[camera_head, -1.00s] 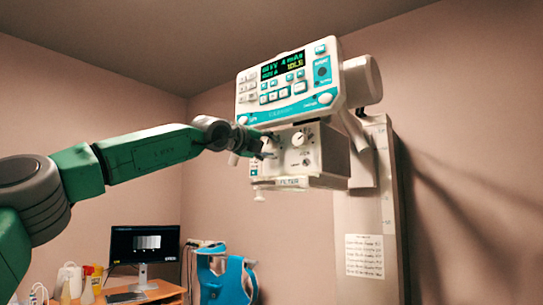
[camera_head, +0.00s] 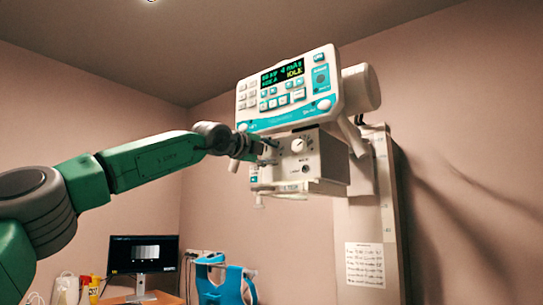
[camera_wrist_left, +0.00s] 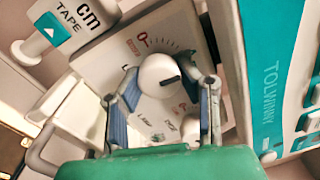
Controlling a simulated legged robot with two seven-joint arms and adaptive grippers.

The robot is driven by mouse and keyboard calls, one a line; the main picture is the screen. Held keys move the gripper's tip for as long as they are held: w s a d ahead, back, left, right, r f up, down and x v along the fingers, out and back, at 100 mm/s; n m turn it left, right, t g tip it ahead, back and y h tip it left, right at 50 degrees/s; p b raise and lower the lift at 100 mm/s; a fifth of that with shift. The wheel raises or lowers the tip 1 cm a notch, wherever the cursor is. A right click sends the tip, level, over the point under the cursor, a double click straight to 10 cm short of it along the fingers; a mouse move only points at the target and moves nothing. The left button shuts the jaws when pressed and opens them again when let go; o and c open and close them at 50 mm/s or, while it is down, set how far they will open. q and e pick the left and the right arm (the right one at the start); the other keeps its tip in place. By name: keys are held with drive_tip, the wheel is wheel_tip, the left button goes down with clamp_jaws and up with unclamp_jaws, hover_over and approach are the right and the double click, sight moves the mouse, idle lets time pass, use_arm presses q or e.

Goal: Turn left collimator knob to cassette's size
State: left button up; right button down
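My left gripper (camera_wrist_left: 169,82) is open, with one blue-padded finger on each side of the knob. A gap shows beside the left finger; I cannot tell whether either finger touches. In the head view my left gripper (camera_head: 270,150) is at the left part of the collimator box (camera_head: 318,160) and hides the left knob. The right knob (camera_head: 298,145) shows uncovered beside it. No cassette can be made out. My right gripper is out of view.
The control panel (camera_head: 290,88) with its lit display sits directly above the collimator. A tape-measure housing (camera_wrist_left: 60,28) is beside the knob panel in the wrist view. A monitor (camera_head: 143,254) and a blue stand (camera_head: 222,282) are lower left. A wall stand (camera_head: 370,225) is behind.

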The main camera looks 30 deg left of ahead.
use_arm(q)
drive_tip(key=o, duration=0.3)
drive_tip(key=shift+a, duration=0.15)
drive_tip(key=shift+o, duration=0.2)
drive_tip(key=shift+a+f, duration=0.1)
drive_tip(key=shift+a, duration=0.05)
drive_tip(key=shift+s+a, duration=0.1)
drive_tip(key=s+a, duration=0.1)
drive_tip(key=s, duration=1)
drive_tip(key=shift+s+f, duration=0.35)
drive_tip(key=shift+d, duration=0.1)
drive_tip(key=shift+a, duration=0.2)
